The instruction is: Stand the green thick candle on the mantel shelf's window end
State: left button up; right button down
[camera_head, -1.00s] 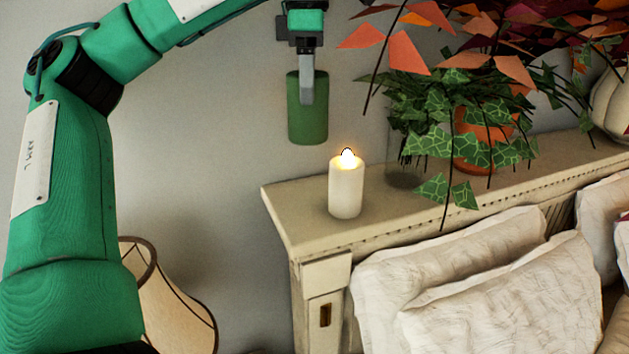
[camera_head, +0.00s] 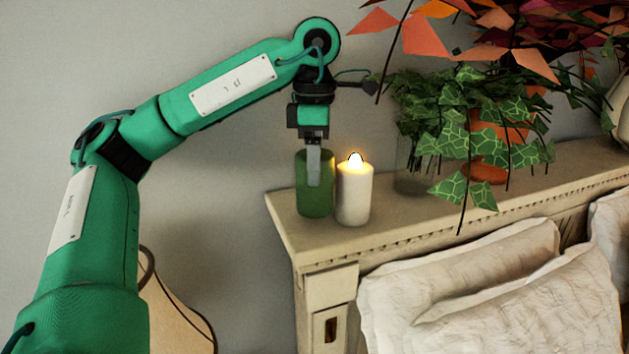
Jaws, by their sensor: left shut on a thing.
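The green thick candle (camera_head: 315,202) is upright at the left end of the cream mantel shelf (camera_head: 287,219), just left of a lit white candle (camera_head: 355,198). Its base appears to be at the shelf top; I cannot tell for sure whether it touches. My left gripper (camera_head: 314,178) points down and is shut on the green candle's upper part. The gap between the green and white candles is very narrow. My right gripper is not in view.
A potted ivy (camera_head: 470,150) with trailing leaves stands right of the white candle, beside a clear glass (camera_head: 412,175). Orange leaves (camera_head: 430,38) hang above. White pillows (camera_head: 460,280) lie below the shelf, and a lampshade (camera_head: 175,310) stands at lower left.

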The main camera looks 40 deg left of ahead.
pick_arm(q)
notch_tip(320, 180, down, 3)
jog(key=shift+s+d+r+b, duration=0.1)
jog(key=shift+r+b, duration=0.05)
jog(key=shift+b, duration=0.3)
jog(key=shift+f, duration=0.4)
jog(key=shift+r, duration=0.1)
jog(key=o, duration=1.1)
jog(key=shift+f, duration=0.2)
jog(key=shift+c, duration=0.2)
jog(key=shift+r, duration=0.15)
